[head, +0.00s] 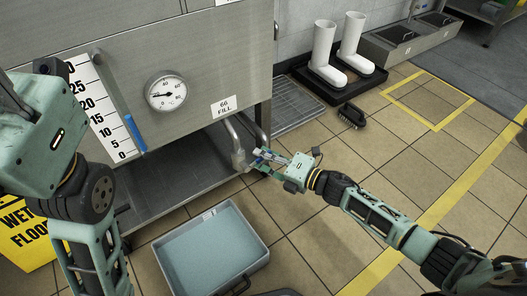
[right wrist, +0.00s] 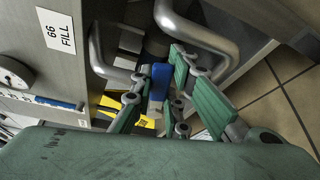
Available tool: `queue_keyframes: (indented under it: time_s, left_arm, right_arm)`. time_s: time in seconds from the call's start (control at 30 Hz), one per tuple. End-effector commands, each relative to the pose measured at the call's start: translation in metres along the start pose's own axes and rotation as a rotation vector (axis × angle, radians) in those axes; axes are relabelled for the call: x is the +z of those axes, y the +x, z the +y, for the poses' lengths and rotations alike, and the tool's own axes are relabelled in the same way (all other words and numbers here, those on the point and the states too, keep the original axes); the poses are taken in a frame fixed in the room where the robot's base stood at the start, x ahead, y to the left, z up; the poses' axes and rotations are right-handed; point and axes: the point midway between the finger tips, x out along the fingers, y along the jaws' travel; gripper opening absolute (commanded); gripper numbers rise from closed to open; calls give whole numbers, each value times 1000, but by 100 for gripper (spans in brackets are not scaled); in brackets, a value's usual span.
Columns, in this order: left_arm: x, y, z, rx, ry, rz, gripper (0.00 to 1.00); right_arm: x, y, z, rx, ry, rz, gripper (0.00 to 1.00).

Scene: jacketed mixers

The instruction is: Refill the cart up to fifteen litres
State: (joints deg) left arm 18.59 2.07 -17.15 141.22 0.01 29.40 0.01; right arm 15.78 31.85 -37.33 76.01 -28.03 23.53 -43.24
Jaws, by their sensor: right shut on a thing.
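The cart is a steel tank (head: 205,62) with a scale board (head: 103,108) marked from 0 upward in fives. My right gripper (head: 260,160) is at the bent pipes (head: 238,150) below the label. It is shut on a blue handle (right wrist: 160,78) between the pipes. My left arm shows at the left, but its gripper does not.
A round dial (head: 166,93) is on the tank front. A grey-blue tray (head: 210,255) lies on the floor below. A yellow wet-floor sign (head: 25,235) stands at the left. White boots (head: 325,55) and a brush (head: 352,115) are at the back.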

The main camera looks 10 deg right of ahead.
Motion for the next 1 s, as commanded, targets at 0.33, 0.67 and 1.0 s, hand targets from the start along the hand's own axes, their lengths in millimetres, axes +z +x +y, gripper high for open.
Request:
queue_keyframes:
  time_s: [0.33,0.67,1.0]
  left_arm:
    - [6,-6,-2,-12,-5,-30,34]
    - [6,-6,-2,-12,-5,-29,34]
    - [6,-5,-2,-12,-4,-29,34]
  right_arm:
    - [-1,0,3,-21,-56,2,0]
    - [-1,0,3,-21,-55,2,31]
    - [0,-1,3,-22,-55,1,34]
